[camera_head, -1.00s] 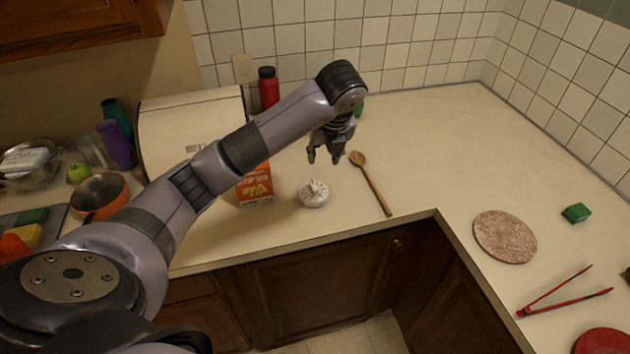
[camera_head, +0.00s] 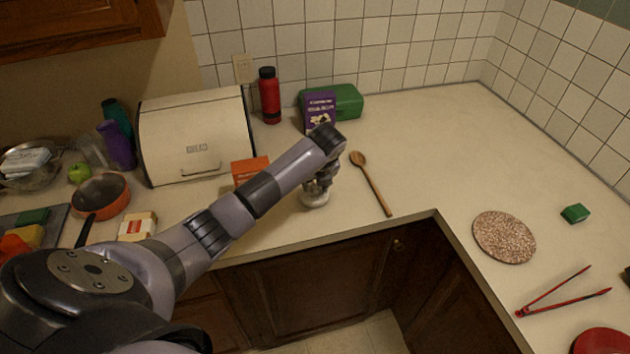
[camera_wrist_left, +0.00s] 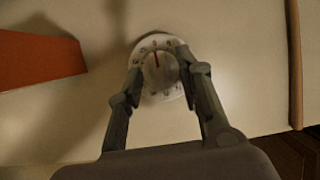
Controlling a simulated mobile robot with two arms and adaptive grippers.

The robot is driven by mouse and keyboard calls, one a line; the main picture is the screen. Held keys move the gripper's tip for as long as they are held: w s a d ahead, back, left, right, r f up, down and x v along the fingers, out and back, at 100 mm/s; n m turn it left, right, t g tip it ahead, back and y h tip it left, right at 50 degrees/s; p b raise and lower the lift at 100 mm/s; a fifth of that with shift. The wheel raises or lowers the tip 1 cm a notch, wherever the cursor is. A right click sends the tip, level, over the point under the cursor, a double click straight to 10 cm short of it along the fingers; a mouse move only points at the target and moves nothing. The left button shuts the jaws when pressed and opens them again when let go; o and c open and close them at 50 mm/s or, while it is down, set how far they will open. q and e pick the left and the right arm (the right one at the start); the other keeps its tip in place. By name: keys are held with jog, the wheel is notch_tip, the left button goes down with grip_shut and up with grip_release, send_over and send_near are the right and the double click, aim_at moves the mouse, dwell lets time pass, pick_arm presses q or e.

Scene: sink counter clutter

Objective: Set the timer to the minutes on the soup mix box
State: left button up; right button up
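The timer (camera_head: 314,200) is a small white round dial on the counter, partly hidden by my left gripper (camera_head: 317,190). In the left wrist view the timer (camera_wrist_left: 152,45) shows marks around its rim and a red line on its knob pointing nearly straight up; the numbers are too blurred to read. My left gripper (camera_wrist_left: 165,82) is open, with its fingers on either side of the knob; contact is unclear. An orange box (camera_head: 250,168) stands left of the timer, mostly behind my arm. A purple box (camera_head: 320,108) stands behind. I cannot read which is soup mix.
A wooden spoon (camera_head: 372,186) lies just right of the timer. A cream bread box (camera_head: 195,135), red bottle (camera_head: 269,97) and green container (camera_head: 346,103) stand at the back. A round trivet (camera_head: 504,237) and red tongs (camera_head: 562,296) lie right. The counter's back right is clear.

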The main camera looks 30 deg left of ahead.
pick_arm(q)
jog(key=shift+a+f, duration=0.1)
jog(key=shift+f, duration=0.2)
jog(key=shift+c, duration=0.4)
grip_shut()
